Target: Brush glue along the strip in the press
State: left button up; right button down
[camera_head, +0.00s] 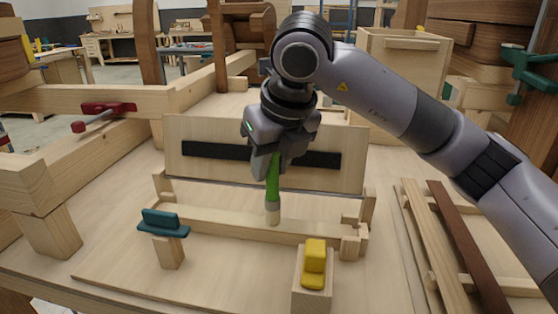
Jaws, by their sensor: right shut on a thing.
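My right gripper (272,160) is shut on a brush with a green handle (272,178). The brush hangs upright with its pale head (273,213) down at the middle of a pale wooden strip (225,223). The head overlaps the strip in the picture; I cannot tell for certain that they touch. The strip lies across a low wooden press, between its left end posts (162,187) and right end blocks (351,243). No glue can be made out on the strip. My left gripper is out of view.
A pale panel with a black band (218,152) stands behind the strip. In front are a teal piece (163,222) on a wooden post and a yellow piece (315,255) on a wooden block. Slats (428,235) lie right. A red clamp (100,112) sits on the left beam.

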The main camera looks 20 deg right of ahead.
jog(key=shift+w+a+p, duration=0.5)
jog(key=shift+w+a, duration=0.6)
jog(key=shift+a, duration=0.8)
jog(key=shift+s+d+f+b, duration=0.1)
jog(key=shift+s+d+b, duration=0.4)
jog(key=shift+d, duration=0.3)
jog(key=shift+s+d+r+b, duration=0.1)
jog(key=shift+s+d+b, duration=0.35)
jog(key=shift+d, duration=0.3)
jog(key=shift+s+d+f+b, duration=0.1)
jog(key=shift+s+d+b, duration=0.4)
jog(key=shift+d, duration=0.3)
jog(key=shift+s+d+b, duration=1.95)
jog(key=shift+s+d, duration=0.95)
jog(key=shift+d, duration=1.9)
jog(key=shift+w+a+p, duration=0.6)
jog(key=shift+w+a, duration=0.4)
jog(key=shift+a, duration=0.6)
jog(key=shift+w+a+p, duration=0.55)
jog(key=shift+w+a, duration=0.4)
jog(key=shift+a, duration=0.65)
jog(key=shift+w+a+p, duration=0.6)
jog(key=shift+w+a, duration=0.4)
jog(key=shift+a, duration=0.6)
jog(key=shift+w+a+p, duration=0.25)
jog(key=shift+w+a, duration=0.15)
jog(key=shift+a, duration=0.25)
jog(key=shift+w+a+p, duration=0.25)
jog(key=shift+w+a, duration=0.15)
jog(key=shift+a, duration=0.2)
